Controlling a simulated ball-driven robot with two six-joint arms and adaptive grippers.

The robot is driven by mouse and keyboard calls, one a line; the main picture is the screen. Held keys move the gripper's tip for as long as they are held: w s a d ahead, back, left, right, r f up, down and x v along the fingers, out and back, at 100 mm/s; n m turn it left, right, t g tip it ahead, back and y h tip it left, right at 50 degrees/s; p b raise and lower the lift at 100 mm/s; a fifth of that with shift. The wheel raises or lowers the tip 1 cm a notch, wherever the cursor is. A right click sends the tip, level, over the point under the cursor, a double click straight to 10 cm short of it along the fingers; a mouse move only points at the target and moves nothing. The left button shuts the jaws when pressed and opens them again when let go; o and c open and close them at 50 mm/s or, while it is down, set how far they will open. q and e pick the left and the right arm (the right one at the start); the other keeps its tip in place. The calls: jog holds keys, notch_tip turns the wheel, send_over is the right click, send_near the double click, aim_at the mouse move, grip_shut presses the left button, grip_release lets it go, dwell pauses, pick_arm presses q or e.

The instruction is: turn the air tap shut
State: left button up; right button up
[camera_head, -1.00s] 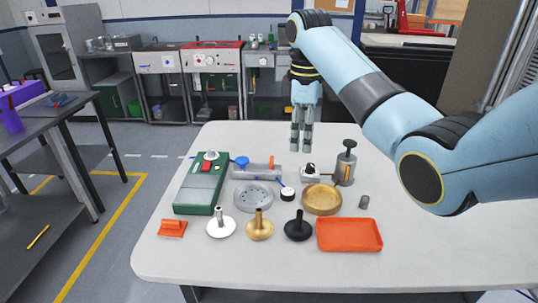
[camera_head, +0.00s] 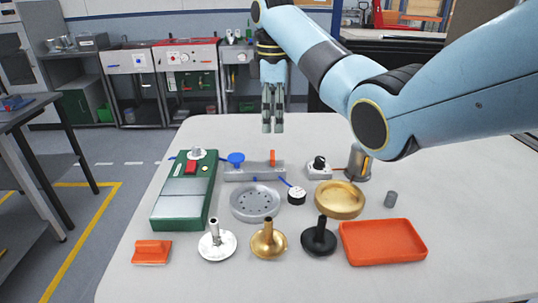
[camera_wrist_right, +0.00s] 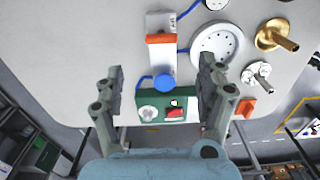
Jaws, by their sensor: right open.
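A grey block (camera_head: 255,172) with an upright orange lever (camera_head: 272,157) and a blue round knob (camera_head: 236,158) stands at the back of the table. I cannot tell for certain which of the two is the air tap. The wrist view also shows the block (camera_wrist_right: 161,58), the orange lever (camera_wrist_right: 160,38) across it and the blue knob (camera_wrist_right: 165,84). My right gripper (camera_head: 272,122) is open and empty, pointing down, above and apart from the block. In the wrist view its fingers (camera_wrist_right: 159,80) stand either side of the blue knob's outline. My left gripper is out of view.
Beside the block are a green box (camera_head: 164,212), a grey perforated dish (camera_head: 255,210), a black-and-white gauge (camera_head: 296,195) and a small switch box (camera_head: 319,170). Nearer stand several stemmed parts, a brass dish (camera_head: 340,208) and an orange tray (camera_head: 384,254).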

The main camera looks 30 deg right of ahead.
aim_at(273, 154)
notch_tip(273, 154, down, 10)
jog(key=shift+s+r+p, duration=0.15)
jog(key=shift+p, duration=0.15)
jog(key=c, duration=1.2)
